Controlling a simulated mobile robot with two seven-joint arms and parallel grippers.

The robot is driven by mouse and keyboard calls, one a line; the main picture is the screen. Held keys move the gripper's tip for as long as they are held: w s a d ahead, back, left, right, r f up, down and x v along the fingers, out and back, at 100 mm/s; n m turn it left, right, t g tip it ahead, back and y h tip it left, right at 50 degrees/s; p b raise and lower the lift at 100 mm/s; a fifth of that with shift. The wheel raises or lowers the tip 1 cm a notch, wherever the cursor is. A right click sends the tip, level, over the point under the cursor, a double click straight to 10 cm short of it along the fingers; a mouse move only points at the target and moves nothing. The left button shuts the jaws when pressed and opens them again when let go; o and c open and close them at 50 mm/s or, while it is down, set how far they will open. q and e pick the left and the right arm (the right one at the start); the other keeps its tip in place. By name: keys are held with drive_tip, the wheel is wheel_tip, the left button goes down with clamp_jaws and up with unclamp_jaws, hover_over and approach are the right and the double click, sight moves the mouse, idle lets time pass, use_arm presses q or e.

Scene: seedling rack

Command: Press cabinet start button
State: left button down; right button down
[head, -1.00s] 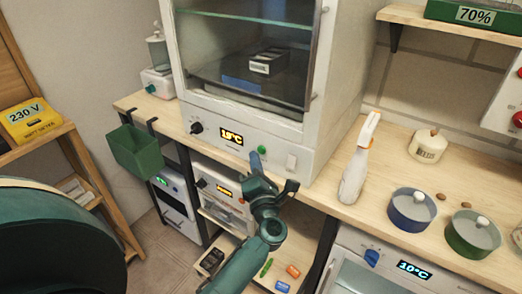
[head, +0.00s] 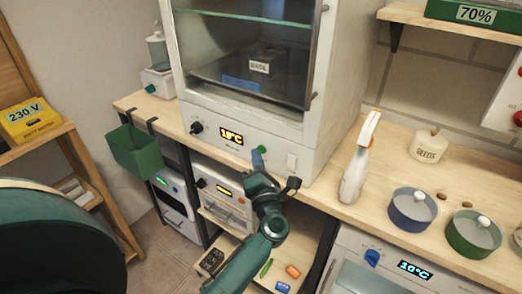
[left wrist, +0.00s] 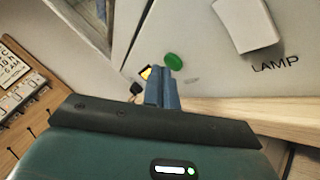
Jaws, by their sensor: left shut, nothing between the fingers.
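The white cabinet (head: 215,115) stands on the wooden bench, with a glass front above its control panel. Its green start button (head: 263,149) is on that panel, right of the lit 19°C display (head: 231,136). The button also shows in the left wrist view (left wrist: 174,61), just beyond the fingertips. My left gripper (head: 257,156) is shut and empty, its blue fingertips pointing up at the panel just left of the button. The fingertips (left wrist: 158,76) look close to the panel but beside the button; I cannot tell whether they touch it. My right gripper is not in view.
A white rocker switch (head: 291,161), labelled LAMP in the wrist view, sits right of the button. A black knob (head: 196,128) is left of the display. A spray bottle (head: 358,165) stands right of the cabinet. A green bin (head: 136,152) hangs at the bench's left end.

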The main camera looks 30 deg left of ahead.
use_arm(q)
drive_tip(key=shift+w, duration=0.3)
idle(0.4)
drive_tip(key=shift+w, duration=0.1)
idle(0.4)
drive_tip(key=shift+s, duration=0.8)
drive_tip(key=s, duration=0.1)
drive_tip(key=s+p, duration=0.1)
drive_tip(key=s, duration=0.3)
drive_tip(key=shift+a+p, duration=0.25)
drive_tip(key=shift+p, duration=0.1)
